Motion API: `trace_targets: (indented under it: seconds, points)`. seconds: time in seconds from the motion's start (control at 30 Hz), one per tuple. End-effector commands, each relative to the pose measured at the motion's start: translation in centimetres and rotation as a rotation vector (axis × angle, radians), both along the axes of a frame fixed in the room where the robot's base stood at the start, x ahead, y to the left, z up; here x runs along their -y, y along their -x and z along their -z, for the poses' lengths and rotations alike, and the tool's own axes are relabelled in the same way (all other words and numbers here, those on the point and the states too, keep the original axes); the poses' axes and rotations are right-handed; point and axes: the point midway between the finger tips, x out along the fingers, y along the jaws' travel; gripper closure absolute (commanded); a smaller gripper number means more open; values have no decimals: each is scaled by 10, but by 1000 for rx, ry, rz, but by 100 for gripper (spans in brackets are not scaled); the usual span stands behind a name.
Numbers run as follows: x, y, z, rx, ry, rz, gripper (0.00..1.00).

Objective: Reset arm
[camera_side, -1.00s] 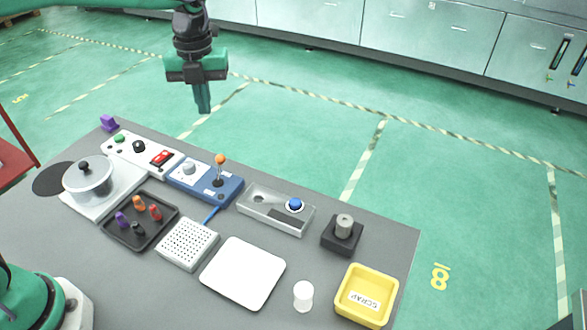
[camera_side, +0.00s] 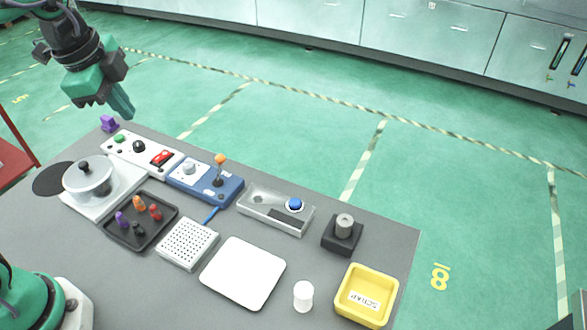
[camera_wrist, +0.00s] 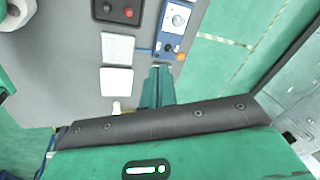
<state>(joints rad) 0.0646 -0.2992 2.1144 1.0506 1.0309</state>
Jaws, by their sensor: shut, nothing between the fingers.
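My gripper (camera_side: 124,108) is in the upper left of the side view, raised above the far left end of the grey table (camera_side: 330,285). Its green fingers are together, point down and to the right, and hold nothing. In the wrist view the closed fingers of my gripper (camera_wrist: 163,70) show at the centre, with parts of the table beyond them. The gripper touches nothing on the table.
The table holds a lidded pot (camera_side: 88,175), a dark tray of coloured pegs (camera_side: 160,226), control boxes (camera_side: 205,182), a perforated block (camera_side: 187,244), a white pad (camera_side: 243,271), a white cylinder (camera_side: 303,295) and a yellow scrap bin (camera_side: 345,310). Air around the gripper is clear.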

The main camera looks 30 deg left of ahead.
Motion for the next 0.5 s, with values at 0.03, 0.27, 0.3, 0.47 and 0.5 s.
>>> trace_targets:
  seconds: [0.03, 0.27, 0.3, 0.47, 0.5]
  points:
    - [-2, 8, 0, 16, 20, -69, 100]
    - [-10, 41, 4, 80, 128, -401, 100]
    - [-11, 46, 5, 90, 149, -457, 100]
    - [-16, 67, 11, 132, 239, -684, 100]
    - [-16, 72, 14, 140, 262, -736, 100]
